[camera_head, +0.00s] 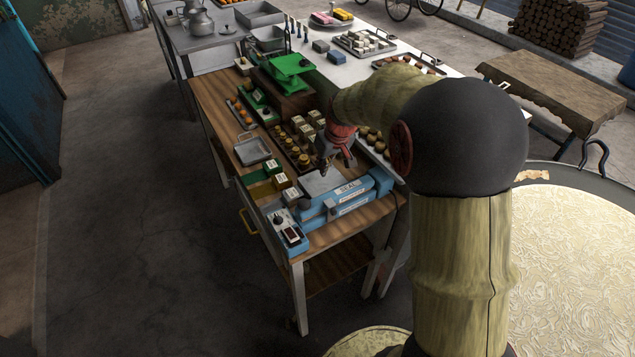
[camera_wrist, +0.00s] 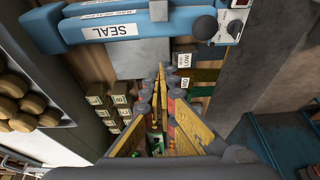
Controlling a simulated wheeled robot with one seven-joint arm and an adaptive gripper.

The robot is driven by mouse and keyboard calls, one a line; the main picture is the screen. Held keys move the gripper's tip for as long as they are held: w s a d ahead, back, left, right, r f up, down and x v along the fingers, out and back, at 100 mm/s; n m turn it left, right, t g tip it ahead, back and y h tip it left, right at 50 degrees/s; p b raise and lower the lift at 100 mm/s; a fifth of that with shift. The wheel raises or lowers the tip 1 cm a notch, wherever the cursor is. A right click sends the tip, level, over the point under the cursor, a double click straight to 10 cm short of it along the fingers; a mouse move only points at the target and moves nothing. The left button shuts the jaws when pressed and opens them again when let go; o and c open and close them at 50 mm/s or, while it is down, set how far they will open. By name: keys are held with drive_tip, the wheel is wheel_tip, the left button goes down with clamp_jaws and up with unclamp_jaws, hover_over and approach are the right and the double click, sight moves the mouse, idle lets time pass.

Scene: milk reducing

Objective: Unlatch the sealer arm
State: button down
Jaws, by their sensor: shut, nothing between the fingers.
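The blue sealer stands at the near end of the wooden bench in the head view, with its long arm (camera_head: 352,188) marked SEAL lying along its base (camera_head: 352,207). The arm also shows at the top of the wrist view (camera_wrist: 112,27). A control box (camera_head: 287,230) with a knob and switch is at its left end; in the wrist view the box (camera_wrist: 228,25) is at the top right. My gripper (camera_head: 324,172) is just behind the sealer, above the bench. In the wrist view its fingertips (camera_wrist: 161,70) are together and empty, apart from the arm. I cannot make out the latch.
Small labelled blocks (camera_head: 280,181), a grey tray (camera_head: 252,150) and a green scale (camera_head: 290,66) crowd the bench behind the sealer. Round brown pieces (camera_wrist: 18,100) lie at the left in the wrist view. A large vat (camera_head: 575,270) stands at the right. The floor left of the bench is clear.

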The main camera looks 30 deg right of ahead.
sight(325, 196)
idle(0.4)
drive_tip(key=x, duration=1)
drive_tip(key=shift+s+b, duration=0.15)
drive_tip(key=shift+b, duration=0.25)
drive_tip(key=shift+s+d, duration=0.15)
drive_tip(key=shift+s, duration=1.75)
drive_tip(key=shift+b, duration=0.7)
